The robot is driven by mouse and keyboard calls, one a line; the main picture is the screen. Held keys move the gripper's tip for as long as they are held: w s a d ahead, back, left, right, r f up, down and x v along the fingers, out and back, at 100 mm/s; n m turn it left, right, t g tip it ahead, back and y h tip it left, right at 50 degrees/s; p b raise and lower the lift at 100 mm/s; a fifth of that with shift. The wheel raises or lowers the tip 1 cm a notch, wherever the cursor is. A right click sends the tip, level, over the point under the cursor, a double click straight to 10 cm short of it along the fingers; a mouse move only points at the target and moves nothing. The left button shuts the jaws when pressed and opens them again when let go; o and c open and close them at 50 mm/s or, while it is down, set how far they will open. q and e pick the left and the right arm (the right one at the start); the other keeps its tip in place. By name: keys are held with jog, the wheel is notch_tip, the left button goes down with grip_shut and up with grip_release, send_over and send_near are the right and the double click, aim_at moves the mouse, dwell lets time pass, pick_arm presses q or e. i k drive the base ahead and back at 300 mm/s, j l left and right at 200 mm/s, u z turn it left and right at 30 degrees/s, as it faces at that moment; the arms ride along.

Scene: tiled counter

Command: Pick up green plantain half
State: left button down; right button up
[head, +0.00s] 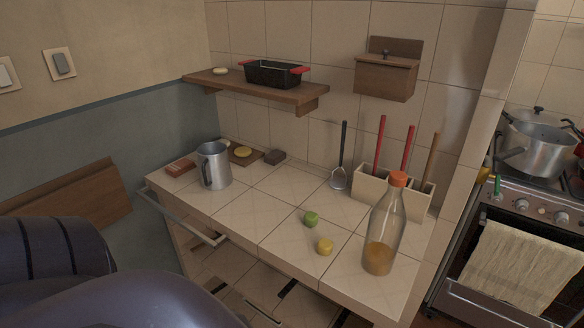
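A small green piece (311,219), which looks like the green plantain half, sits on the tiled counter (275,205) toward its front edge. A small yellow piece (324,247) sits just in front and to the right of it, apart from it. Neither of my grippers is in view, and nothing touches the green piece.
A glass bottle (384,230) with an orange cap stands right of the yellow piece. A metal jug (214,166) stands at the left. A towel rail (185,220) runs along the front-left edge. Clear tiles surround the green piece.

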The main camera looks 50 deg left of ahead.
aim_at(311, 219)
jog(key=u, duration=1.3)
